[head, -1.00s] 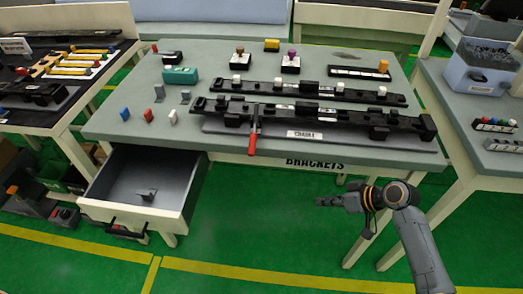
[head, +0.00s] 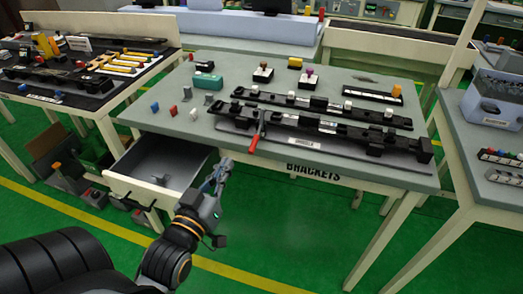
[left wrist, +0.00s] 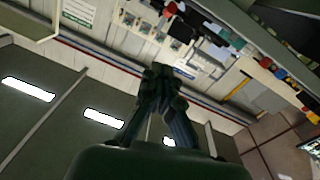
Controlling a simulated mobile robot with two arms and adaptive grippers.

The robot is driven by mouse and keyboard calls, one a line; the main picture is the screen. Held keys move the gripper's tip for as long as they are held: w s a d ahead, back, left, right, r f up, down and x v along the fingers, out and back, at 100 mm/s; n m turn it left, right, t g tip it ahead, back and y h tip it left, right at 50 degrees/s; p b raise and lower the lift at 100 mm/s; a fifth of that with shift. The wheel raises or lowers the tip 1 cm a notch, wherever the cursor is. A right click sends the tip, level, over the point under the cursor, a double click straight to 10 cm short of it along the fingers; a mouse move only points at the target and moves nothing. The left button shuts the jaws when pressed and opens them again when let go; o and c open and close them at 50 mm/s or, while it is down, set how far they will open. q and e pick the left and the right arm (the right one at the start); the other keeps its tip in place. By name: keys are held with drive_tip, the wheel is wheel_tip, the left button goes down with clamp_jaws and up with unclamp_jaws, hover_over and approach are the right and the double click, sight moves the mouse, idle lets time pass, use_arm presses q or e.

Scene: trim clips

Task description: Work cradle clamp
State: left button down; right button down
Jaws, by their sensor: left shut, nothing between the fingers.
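The cradle (head: 375,158) is a grey plate with a long black slotted fixture, lying near the table's front edge. A clamp with a red handle (head: 254,144) stands at its left part, the handle pointing down past the plate's front edge. My left gripper (head: 222,168) is shut and empty, just in front of the table edge, left of and below the red handle and apart from it. In the left wrist view the fingers (left wrist: 162,78) are together with nothing between them. My right gripper is not in view.
The grey table (head: 185,140) holds small coloured blocks, a teal box (head: 207,84) and a second black rail (head: 280,97). Other benches stand left and right.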

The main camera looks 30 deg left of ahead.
use_arm(q)
drive_tip(key=w+a+f+p, duration=0.1)
drive_tip(key=w+f, duration=0.2)
drive_tip(key=w, duration=0.8)
drive_tip(key=shift+a, duration=0.3)
